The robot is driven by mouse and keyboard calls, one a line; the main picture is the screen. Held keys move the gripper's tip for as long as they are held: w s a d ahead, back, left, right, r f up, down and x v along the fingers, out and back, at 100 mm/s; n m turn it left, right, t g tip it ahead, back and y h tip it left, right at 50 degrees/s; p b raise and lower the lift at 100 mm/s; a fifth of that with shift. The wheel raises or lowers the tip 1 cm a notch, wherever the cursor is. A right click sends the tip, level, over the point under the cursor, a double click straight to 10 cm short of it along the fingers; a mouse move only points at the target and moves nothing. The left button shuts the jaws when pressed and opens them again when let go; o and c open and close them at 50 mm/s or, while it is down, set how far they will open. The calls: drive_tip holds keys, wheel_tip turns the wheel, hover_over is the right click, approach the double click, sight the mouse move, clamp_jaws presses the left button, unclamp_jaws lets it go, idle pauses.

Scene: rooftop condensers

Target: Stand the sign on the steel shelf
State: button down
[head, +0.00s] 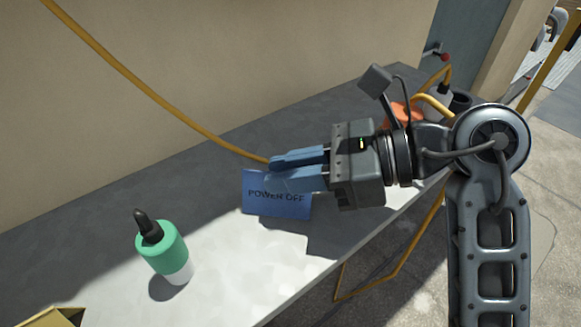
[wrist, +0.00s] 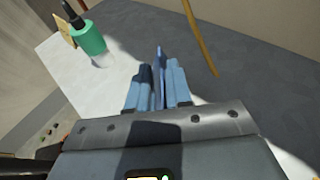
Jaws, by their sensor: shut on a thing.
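The sign is a blue plate reading "POWER OFF" (head: 277,203). My gripper (head: 272,172) is shut on its upper part in the head view. In the wrist view the sign (wrist: 159,68) shows edge-on as a thin blue strip between the two blue fingers (wrist: 158,88). The sign is roughly upright over the grey steel shelf (head: 225,265). I cannot tell for sure whether its lower edge touches the surface. The fingers hide part of its top edge.
A green and white bottle with a black nozzle (head: 162,248) stands left of the sign. A cardboard box (head: 50,318) is at the near left. A yellow cable (head: 150,88) runs down the wall behind the sign. An orange object (head: 398,113) lies behind my wrist. Bare shelf lies between bottle and sign.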

drive_tip(key=c, duration=1)
unclamp_jaws()
drive_tip(key=v, duration=1.2)
drive_tip(key=shift+b, duration=0.3)
